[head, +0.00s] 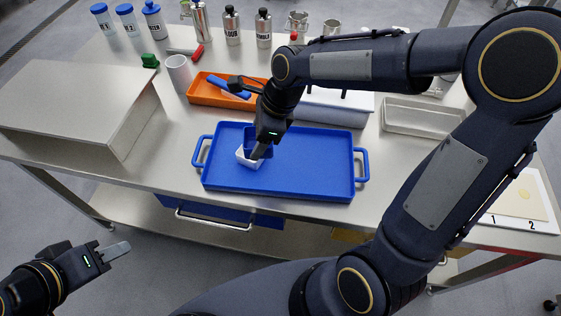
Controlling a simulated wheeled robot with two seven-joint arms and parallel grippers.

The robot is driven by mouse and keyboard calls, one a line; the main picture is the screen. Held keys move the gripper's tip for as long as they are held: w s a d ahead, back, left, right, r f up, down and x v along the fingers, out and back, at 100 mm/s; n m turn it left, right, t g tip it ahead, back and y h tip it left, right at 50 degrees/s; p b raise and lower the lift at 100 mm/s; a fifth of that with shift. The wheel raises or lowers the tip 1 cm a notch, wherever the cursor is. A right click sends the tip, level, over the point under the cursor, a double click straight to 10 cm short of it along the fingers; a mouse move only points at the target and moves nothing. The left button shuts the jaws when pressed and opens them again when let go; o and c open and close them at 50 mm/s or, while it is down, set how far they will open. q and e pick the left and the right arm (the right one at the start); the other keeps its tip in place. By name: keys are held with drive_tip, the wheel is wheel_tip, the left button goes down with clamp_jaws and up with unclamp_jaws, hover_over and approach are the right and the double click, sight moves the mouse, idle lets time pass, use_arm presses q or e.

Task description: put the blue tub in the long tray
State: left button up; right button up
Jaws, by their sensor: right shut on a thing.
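A long blue tray (310,165) with a handle at each end lies near the front of the steel table. My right gripper (257,152) reaches down over the tray's left half and is shut on a small dark blue tub (251,136), mostly hidden by the fingers. A small white tub (243,159) shows just below and left of the fingers, inside the tray. I cannot tell whether the blue tub touches it. My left gripper (119,250) is at the lower left, off the table and far from the tray; its finger opening is not clear.
Behind the blue tray are an orange tray (203,95) with a blue-handled tool and a white box (335,112). A steel tray (420,117) stands right, a large steel box (75,95) left. Bottles and canisters line the back. The tray's right half is bare.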

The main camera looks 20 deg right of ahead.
drive_tip(key=shift+s+r+m+t, duration=0.1)
drive_tip(key=shift+r+m+t, duration=0.15)
drive_tip(key=shift+m, duration=0.45)
drive_tip(key=d+f, duration=0.4)
drive_tip(key=d, duration=0.4)
hover_over(303, 163)
drive_tip(key=f, duration=0.5)
drive_tip(key=shift+s+d, duration=0.3)
drive_tip(key=shift+s, duration=0.1)
drive_tip(key=shift+d+f, duration=0.4)
drive_tip(key=shift+f, duration=1.6)
drive_tip(key=shift+f, duration=0.15)
drive_tip(key=o, duration=1)
drive_tip(key=shift+c, duration=0.2)
